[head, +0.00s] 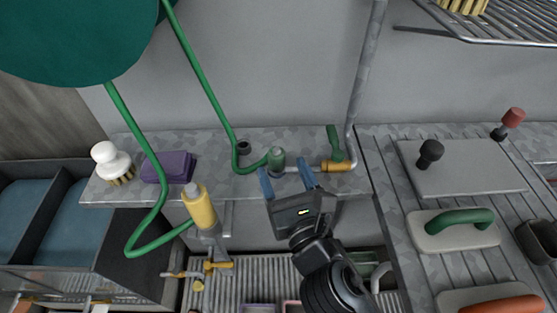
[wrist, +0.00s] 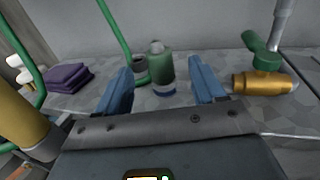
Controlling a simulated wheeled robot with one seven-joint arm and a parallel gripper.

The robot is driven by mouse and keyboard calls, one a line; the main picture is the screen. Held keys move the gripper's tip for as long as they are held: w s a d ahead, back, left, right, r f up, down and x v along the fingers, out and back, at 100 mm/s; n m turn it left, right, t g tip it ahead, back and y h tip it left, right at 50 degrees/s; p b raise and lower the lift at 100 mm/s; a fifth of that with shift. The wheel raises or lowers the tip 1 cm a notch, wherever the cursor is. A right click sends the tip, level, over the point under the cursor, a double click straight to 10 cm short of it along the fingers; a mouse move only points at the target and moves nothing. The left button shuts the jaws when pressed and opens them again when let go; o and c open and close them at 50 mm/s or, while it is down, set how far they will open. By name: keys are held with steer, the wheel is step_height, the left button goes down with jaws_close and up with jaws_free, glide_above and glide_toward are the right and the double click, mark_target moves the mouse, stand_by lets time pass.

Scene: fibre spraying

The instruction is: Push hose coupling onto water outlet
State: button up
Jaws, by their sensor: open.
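The green hose coupling (head: 277,158), a cylinder with a grey top, stands on the grey ledge; it also shows in the wrist view (wrist: 160,70). A green hose runs to it from the left. The water outlet is a brass valve (head: 337,166) with a green lever, at the foot of a grey pipe, to the right of the coupling; it shows in the wrist view (wrist: 258,84). My gripper (head: 286,178) is open, its blue fingers either side of the coupling in the wrist view. I cannot tell whether they touch it. The coupling and brass valve are apart.
A yellow-bodied spray tool (head: 200,208) with a green hose hangs at the ledge's front edge. A purple cloth (head: 170,166) and a white brush (head: 110,158) lie at the left. A dark ring (head: 243,147) sits behind the hose. A slatted counter (head: 385,170) borders the ledge at right.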

steer(key=shift+v, duration=1.5)
